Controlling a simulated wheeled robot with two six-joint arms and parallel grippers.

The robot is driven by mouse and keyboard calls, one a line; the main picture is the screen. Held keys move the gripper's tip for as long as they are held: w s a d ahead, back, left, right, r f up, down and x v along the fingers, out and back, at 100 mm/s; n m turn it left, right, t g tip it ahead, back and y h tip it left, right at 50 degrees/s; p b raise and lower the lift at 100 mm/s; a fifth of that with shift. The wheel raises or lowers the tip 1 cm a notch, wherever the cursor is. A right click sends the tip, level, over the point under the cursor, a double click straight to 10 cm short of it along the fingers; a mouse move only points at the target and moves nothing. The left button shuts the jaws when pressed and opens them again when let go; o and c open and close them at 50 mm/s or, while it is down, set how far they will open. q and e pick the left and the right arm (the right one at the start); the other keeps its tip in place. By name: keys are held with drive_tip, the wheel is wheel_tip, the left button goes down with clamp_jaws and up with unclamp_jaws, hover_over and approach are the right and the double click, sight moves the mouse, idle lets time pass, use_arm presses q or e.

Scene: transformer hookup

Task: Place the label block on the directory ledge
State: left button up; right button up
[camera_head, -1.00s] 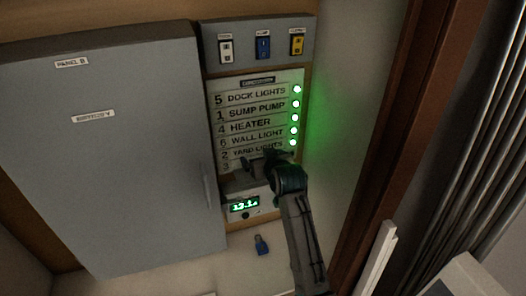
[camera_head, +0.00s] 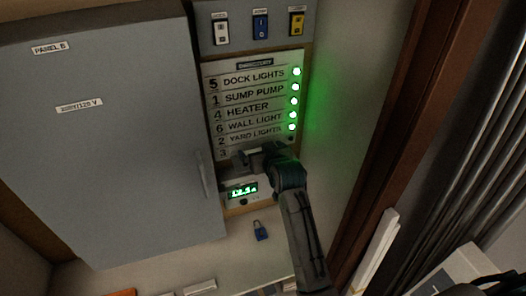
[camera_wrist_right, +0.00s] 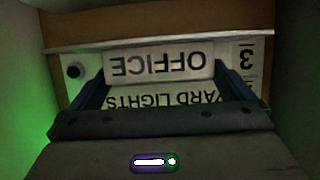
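The white label block (camera_wrist_right: 160,62) reads OFFICE, upside down in the right wrist view. It sits between the two fingers of my right gripper (camera_wrist_right: 160,75), which meet its ends. It is level with the number 3 row of the directory (camera_head: 252,105), against the ledge strip (camera_wrist_right: 150,43). I cannot tell whether it rests fully on the ledge. In the head view my right gripper (camera_head: 262,155) covers the number 3 row and hides the block.
Rows from DOCK LIGHTS to YARD LIGHTS carry labels, with several green lamps (camera_head: 295,87) lit. The lowest lamp (camera_wrist_right: 73,72) is dark. A meter (camera_head: 242,191) sits below the directory. A grey cabinet (camera_head: 100,150) stands left.

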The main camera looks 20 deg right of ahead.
drive_tip(key=shift+s, duration=0.1)
drive_tip(key=shift+s+b, duration=0.25)
drive_tip(key=shift+b, duration=0.1)
drive_tip(key=b+v, duration=0.4)
drive_tip(key=v, duration=0.7)
drive_tip(key=shift+r, duration=0.1)
idle(0.7)
